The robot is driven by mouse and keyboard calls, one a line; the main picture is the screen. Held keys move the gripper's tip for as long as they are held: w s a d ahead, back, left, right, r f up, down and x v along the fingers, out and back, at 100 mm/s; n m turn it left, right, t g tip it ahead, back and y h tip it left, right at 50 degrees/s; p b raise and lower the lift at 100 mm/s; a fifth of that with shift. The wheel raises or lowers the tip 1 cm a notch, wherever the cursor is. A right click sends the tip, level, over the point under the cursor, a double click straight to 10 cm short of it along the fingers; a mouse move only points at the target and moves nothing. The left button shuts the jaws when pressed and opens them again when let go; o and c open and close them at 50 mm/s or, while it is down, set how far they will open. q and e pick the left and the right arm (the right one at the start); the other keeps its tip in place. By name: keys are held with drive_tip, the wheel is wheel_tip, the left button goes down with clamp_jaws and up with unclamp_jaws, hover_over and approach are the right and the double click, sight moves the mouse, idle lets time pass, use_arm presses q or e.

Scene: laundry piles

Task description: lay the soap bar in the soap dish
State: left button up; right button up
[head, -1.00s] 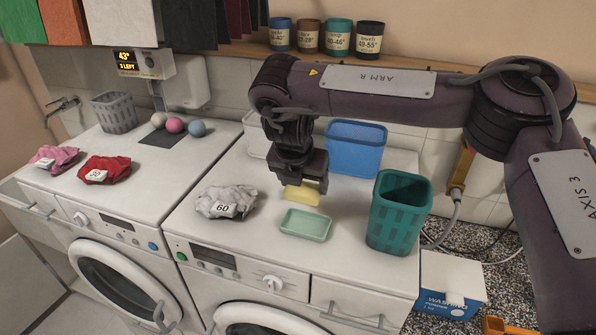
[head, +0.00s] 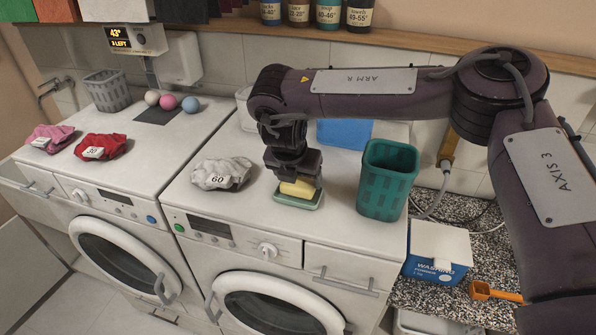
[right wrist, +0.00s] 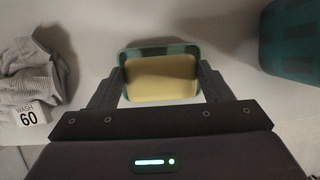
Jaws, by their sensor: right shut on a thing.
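The yellow soap bar (head: 298,188) is between the fingers of my right gripper (head: 296,184), which is shut on it. The green soap dish (head: 310,204) lies on the right-hand washing machine, directly under the bar. In the right wrist view the bar (right wrist: 160,78) lies within the outline of the dish (right wrist: 158,48), with a finger at each end. I cannot tell whether the bar touches the dish floor. My left gripper is not in view.
A teal basket (head: 386,180) stands close to the right of the dish. A grey cloth tagged 60 (head: 221,174) lies to its left. A blue bin (head: 344,133) stands behind. The machine top (head: 240,225) in front is clear.

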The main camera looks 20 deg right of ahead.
drive_tip(key=shift+w+f, duration=0.1)
drive_tip(key=shift+f, duration=0.05)
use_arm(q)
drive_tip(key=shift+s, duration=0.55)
use_arm(e)
drive_tip(key=o, duration=1.1)
drive_tip(key=shift+a+r+b, duration=0.15)
drive_tip(key=shift+r+b, duration=0.3)
use_arm(q)
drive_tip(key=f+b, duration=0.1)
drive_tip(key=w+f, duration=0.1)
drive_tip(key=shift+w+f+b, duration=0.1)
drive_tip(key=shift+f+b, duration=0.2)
drive_tip(key=shift+b, duration=0.05)
use_arm(e)
drive_tip(key=v, duration=0.7)
drive_tip(key=shift+f, duration=0.15)
